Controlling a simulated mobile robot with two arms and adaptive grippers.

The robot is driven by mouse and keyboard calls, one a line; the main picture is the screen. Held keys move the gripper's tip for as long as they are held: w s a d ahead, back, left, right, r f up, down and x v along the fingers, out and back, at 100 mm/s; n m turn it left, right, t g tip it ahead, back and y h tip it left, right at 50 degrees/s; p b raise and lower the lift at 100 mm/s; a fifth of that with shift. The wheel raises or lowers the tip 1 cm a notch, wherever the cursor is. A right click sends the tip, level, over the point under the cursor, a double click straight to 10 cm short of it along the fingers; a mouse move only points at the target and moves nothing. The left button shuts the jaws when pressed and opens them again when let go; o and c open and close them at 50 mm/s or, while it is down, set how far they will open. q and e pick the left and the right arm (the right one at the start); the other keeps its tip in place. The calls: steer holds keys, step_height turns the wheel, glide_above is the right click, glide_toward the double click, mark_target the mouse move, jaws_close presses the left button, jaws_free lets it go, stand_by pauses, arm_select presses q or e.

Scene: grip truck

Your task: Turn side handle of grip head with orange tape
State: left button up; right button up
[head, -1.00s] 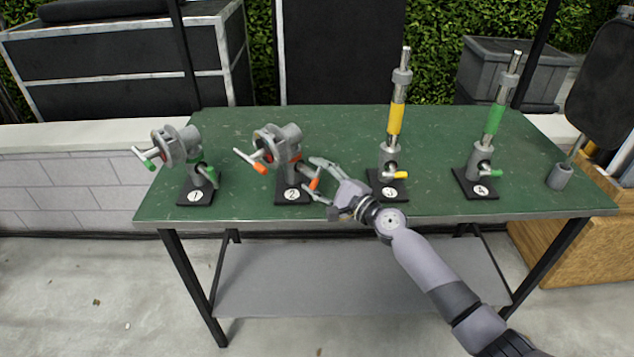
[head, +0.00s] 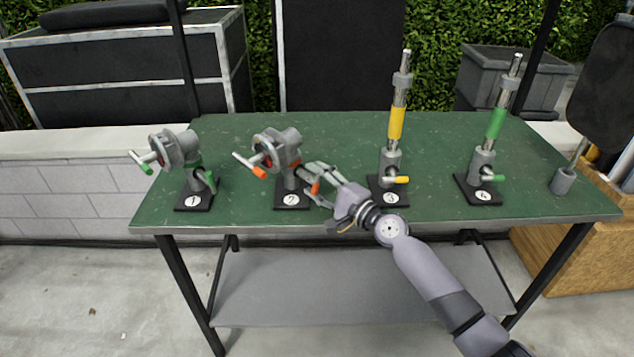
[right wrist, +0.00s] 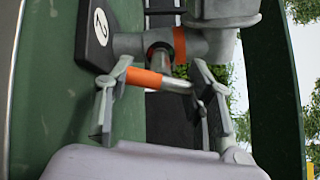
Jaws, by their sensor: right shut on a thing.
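The grip head with orange tape (head: 277,149) stands on the black base marked 2, with an orange-tipped T-handle at its left. Its side handle (head: 306,180) is a metal bar with an orange end, sticking out low on the right. My right gripper (head: 316,183) is at this side handle, its fingers closed around it. In the right wrist view the side handle (right wrist: 143,77) lies between the two fingers of the right gripper (right wrist: 160,82), its bar slanting across. The fingers hide part of the handle in the head view. My left gripper is not in view.
A similar green-taped head (head: 178,150) stands at left on base 1. A yellow-taped post (head: 396,123) stands close right of my gripper, and a green-taped post (head: 495,122) farther right. All stand on the green table (head: 240,205), whose front is mostly clear.

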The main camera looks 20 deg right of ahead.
steer(key=o, duration=1.2)
steer(key=v, duration=1.2)
